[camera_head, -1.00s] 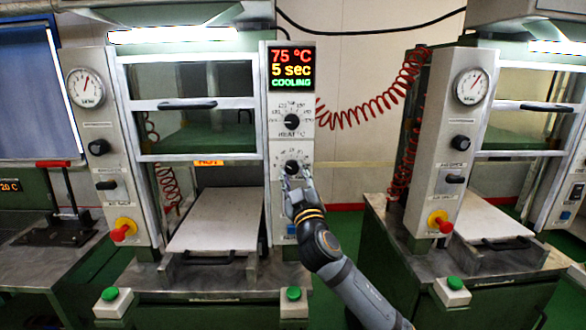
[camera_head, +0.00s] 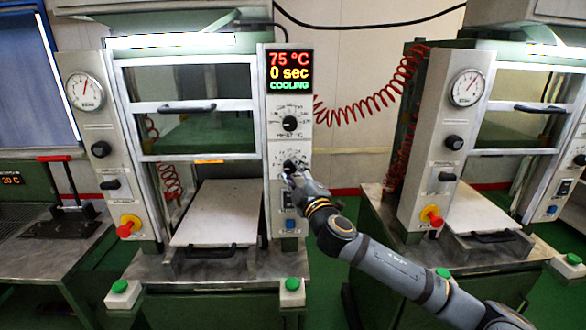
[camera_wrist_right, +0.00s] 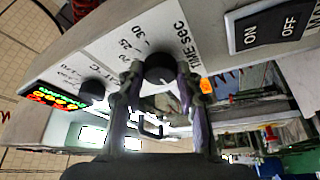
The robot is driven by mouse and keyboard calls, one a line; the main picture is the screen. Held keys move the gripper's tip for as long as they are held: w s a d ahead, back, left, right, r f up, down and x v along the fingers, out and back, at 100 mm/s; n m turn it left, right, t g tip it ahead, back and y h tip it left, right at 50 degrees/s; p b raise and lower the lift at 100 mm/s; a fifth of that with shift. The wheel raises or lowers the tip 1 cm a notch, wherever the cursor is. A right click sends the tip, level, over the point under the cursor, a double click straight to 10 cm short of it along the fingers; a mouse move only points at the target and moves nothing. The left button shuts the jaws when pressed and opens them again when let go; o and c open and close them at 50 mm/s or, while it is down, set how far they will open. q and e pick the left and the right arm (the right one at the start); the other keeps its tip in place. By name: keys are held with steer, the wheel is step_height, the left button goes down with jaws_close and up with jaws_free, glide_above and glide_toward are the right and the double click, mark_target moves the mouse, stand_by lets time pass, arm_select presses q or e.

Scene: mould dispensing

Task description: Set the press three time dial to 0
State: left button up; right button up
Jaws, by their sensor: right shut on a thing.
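The press with the lit display (camera_head: 290,72) stands left of centre in the head view. The display reads 75 °C, 0 sec and COOLING. The black time dial (camera_wrist_right: 160,68) sits on the pale panel marked TIME SEC in the right wrist view. My right gripper (camera_wrist_right: 158,78) is shut on this dial, one finger on each side. My left gripper is not in view.
A black ON/OFF switch (camera_wrist_right: 270,28) is close to the gripper. A red emergency knob (camera_head: 128,226) and green buttons (camera_head: 292,284) are on the press. A second press (camera_head: 440,140) stands to the right, with a coiled red hose (camera_head: 355,112) between them.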

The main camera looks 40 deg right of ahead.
steer(key=shift+r, duration=0.1)
steer(key=o, duration=1.2)
steer(key=shift+d, duration=0.15)
steer(key=shift+c, duration=0.2)
